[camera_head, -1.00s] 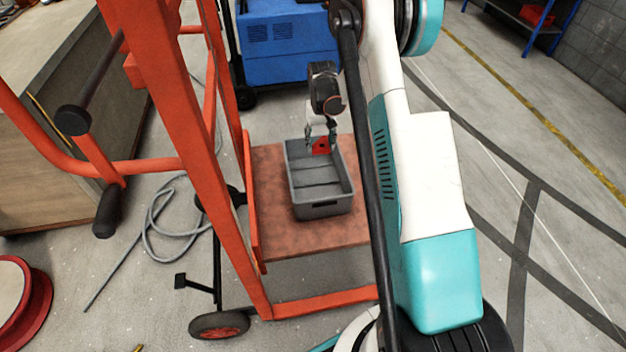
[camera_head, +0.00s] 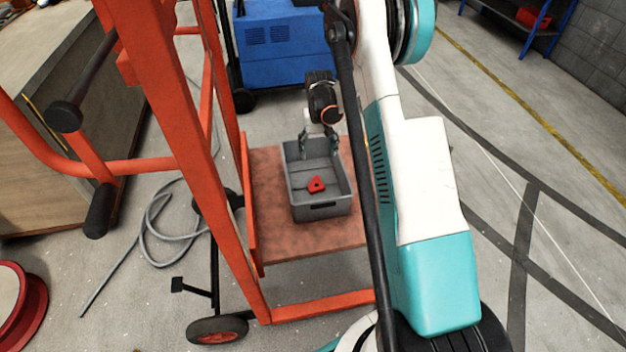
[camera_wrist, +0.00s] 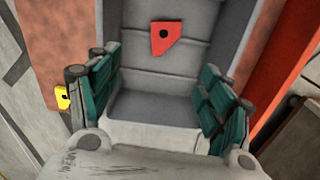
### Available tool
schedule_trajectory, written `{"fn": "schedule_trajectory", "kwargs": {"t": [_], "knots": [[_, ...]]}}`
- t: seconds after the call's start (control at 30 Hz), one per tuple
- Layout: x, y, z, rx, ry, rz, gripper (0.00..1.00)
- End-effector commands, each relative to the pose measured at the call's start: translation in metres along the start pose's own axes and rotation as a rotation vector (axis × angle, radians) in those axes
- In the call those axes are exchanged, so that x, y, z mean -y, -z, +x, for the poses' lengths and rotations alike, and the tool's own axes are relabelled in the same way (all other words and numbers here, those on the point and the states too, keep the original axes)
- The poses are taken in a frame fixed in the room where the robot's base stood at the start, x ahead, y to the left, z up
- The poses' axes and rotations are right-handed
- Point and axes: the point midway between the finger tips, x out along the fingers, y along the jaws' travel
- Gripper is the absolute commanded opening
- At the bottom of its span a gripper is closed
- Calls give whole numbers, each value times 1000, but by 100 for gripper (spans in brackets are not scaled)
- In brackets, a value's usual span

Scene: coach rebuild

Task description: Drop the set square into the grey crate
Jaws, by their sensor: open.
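The red set square (camera_head: 316,185), with a dark hole in it, is inside the grey crate (camera_head: 320,211). In the wrist view the set square (camera_wrist: 166,37) shows against the crate's ribbed grey inside, beyond my fingers and apart from them. The crate stands on the reddish-brown platform of the orange frame. My gripper (camera_head: 318,146) is over the far end of the crate. In the wrist view its teal-padded fingers (camera_wrist: 158,95) are wide apart with nothing between them. Whether the set square lies fully flat is hard to tell.
A blue machine (camera_head: 287,45) stands behind. A grey hose (camera_head: 150,225) lies on the floor at left. A yellow thing (camera_wrist: 62,97) shows at left in the wrist view.

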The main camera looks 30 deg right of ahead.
Motion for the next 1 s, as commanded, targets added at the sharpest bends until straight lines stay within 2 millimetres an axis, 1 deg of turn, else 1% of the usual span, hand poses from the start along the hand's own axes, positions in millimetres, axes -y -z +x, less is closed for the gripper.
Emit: {"fn": "schedule_trajectory", "kwargs": {"t": [0.07, 0.17, 0.27, 0.5, 0.6, 0.7, 0.83, 1.0], "knots": [[0, 0, -2, 0, 0, 0, 73], [0, 0, -12, 0, 0, 0, 73], [0, 0, -28, 0, 0, 0, 73], [0, 0, -77, 0, 0, 0, 73], [0, 0, -95, 0, 0, 0, 73], [0, 0, -108, 0, 0, 0, 73], [0, 0, -117, 0, 0, 0, 73], [0, 0, -120, 0, 0, 0, 73]]}}
